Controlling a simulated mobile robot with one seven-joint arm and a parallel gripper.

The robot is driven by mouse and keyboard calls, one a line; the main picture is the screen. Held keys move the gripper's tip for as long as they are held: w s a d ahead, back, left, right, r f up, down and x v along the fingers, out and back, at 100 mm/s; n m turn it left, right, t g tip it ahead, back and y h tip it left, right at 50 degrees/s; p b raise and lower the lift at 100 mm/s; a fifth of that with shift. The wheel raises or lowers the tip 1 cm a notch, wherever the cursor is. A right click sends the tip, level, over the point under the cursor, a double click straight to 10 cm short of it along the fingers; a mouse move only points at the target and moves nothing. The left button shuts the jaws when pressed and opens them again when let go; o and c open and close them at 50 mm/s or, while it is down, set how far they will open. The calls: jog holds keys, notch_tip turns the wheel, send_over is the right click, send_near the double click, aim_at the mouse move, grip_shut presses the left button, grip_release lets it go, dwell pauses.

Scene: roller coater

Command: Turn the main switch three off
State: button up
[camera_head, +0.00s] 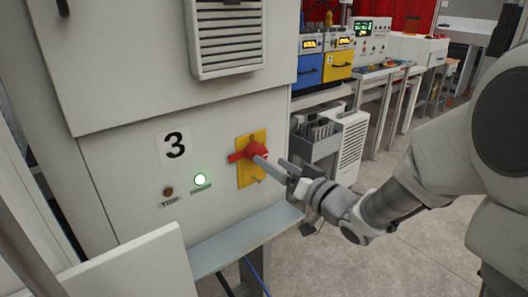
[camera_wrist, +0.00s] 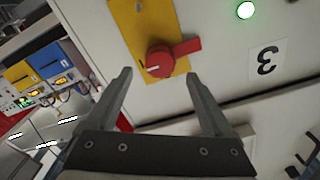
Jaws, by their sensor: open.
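The main switch three is a red rotary knob (camera_head: 255,149) on a yellow plate (camera_head: 244,174), on the cabinet front right of the "3" label (camera_head: 174,145). Its red handle points left, roughly level. In the wrist view the knob (camera_wrist: 160,60) has a white mark on its face, and the handle points right over the plate's edge (camera_wrist: 138,25). My gripper (camera_head: 265,162) is in front of the knob. In the wrist view my gripper (camera_wrist: 158,76) is open and empty, with the knob in line with the gap between the fingertips. Contact cannot be told.
A green lamp (camera_head: 200,179) is lit left of the switch, with a dark brown button (camera_head: 168,191) beside it. A grey ledge (camera_head: 245,238) juts out below the panel. Benches with blue and yellow machines (camera_head: 338,65) stand behind. Floor is clear at the lower right.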

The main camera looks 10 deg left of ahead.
aim_at(262, 156)
jog(key=x, duration=0.5)
jog(key=shift+w+a, duration=0.2)
jog(key=shift+a, duration=0.1)
grip_shut()
